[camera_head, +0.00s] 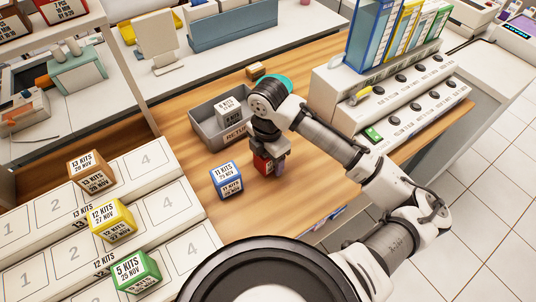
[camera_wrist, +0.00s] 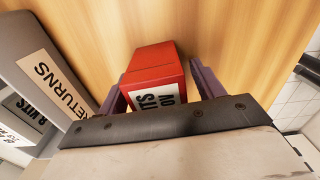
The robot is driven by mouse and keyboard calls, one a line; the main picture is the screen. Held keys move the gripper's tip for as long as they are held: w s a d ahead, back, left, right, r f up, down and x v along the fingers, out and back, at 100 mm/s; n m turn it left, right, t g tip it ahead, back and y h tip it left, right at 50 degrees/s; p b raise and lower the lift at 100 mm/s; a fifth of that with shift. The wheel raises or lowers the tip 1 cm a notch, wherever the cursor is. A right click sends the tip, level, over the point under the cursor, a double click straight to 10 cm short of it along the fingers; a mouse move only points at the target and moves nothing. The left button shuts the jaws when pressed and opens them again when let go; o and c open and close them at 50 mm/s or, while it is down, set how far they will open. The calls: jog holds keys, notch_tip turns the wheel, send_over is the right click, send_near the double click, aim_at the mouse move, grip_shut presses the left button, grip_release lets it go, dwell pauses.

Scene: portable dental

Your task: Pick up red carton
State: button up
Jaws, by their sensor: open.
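The red carton (camera_head: 262,164) stands on the wooden table, partly hidden behind my gripper in the head view. In the wrist view the red carton (camera_wrist: 153,76) has a white label with dark print, partly cut off by the gripper body. My gripper (camera_head: 272,166) points down at the carton. In the wrist view my gripper (camera_wrist: 158,88) is open, with one purple finger on each side of the carton. A gap shows on the right side; contact on the left is unclear.
A grey returns bin (camera_head: 205,126) holding a white carton (camera_head: 228,107) stands close to the left. A blue carton (camera_head: 227,180) stands nearby. Numbered white steps hold brown (camera_head: 92,174), yellow (camera_head: 111,220) and green (camera_head: 136,272) cartons. A knobbed white rack (camera_head: 325,92) stands at right.

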jog(key=shift+c, duration=0.2)
jog(key=c, duration=1)
jog(key=shift+r, duration=0.15)
jog(key=shift+c, duration=0.2)
notch_tip(320, 180, up, 18)
jog(key=b, duration=0.3)
